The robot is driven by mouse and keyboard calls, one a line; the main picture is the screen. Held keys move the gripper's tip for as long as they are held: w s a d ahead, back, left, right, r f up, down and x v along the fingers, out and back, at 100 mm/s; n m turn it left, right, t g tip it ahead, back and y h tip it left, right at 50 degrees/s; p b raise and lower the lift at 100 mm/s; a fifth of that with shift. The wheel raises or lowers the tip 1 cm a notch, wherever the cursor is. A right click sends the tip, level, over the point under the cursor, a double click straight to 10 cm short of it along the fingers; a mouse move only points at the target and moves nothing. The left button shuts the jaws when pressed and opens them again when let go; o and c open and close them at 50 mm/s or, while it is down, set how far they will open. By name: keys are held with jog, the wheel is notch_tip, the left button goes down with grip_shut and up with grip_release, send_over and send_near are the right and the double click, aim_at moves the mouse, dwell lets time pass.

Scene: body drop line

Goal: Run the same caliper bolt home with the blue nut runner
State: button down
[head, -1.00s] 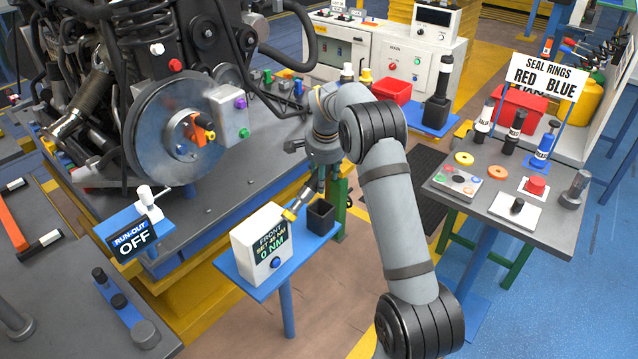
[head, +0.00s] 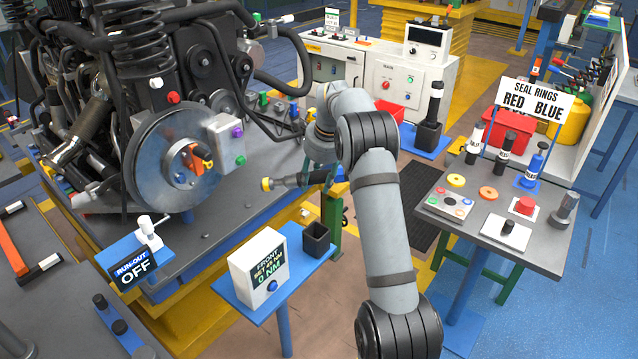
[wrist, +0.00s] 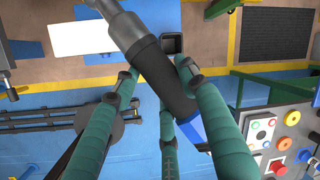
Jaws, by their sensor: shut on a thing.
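My gripper (wrist: 160,80) is shut on a nut runner (wrist: 160,72) with a grey front, black grip and blue rear end. In the head view the nut runner (head: 292,181) lies nearly level, its yellow tip pointing left. It is held in the air right of the brake disc (head: 150,165), apart from the caliper. The grey caliper block (head: 224,128) sits on the disc's right side. It carries a purple bolt head (head: 238,132) and a green bolt head (head: 240,160). Which bolt is meant is not shown. The bolt shanks are hidden.
The white torque display (head: 258,272) reads 0 NM on a blue stand beside a dark open holder (head: 316,238). A run-out display (head: 135,268) reads OFF. A suspension spring and hoses crowd above the disc.

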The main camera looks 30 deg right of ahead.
jog(key=a+r+m+t+h+p, duration=0.1)
jog(key=a+r+m+p, duration=0.2)
jog(key=a+r+m, duration=0.3)
notch_tip(320, 180, up, 2)
jog(key=shift+w+r+m+t, duration=0.1)
jog(key=shift+w+m+t, duration=0.15)
jog(key=shift+m+t, duration=0.15)
